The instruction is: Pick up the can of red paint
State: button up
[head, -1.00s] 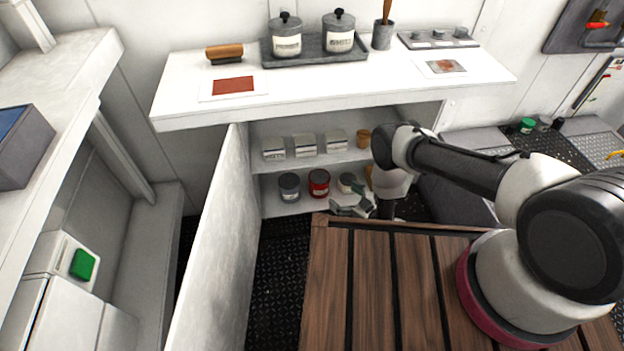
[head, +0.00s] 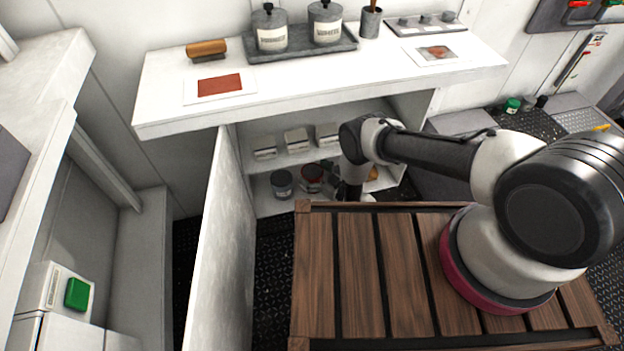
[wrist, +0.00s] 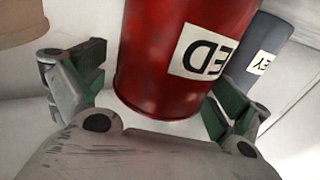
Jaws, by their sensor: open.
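The can of red paint (wrist: 160,60) stands between the two open fingers of my gripper (wrist: 152,95) in the wrist view, where its label appears upside down. A gap shows between the can and the left finger; the right finger is close beside it, and I cannot tell if they touch. My gripper is mostly hidden behind my arm there.
Several white boxes (head: 296,140) sit on the upper shelf. The open cabinet door (head: 226,235) stands to the left, the white counter (head: 310,85) above.

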jog(key=c, duration=1.5)
jog(key=shift+r, duration=0.25)
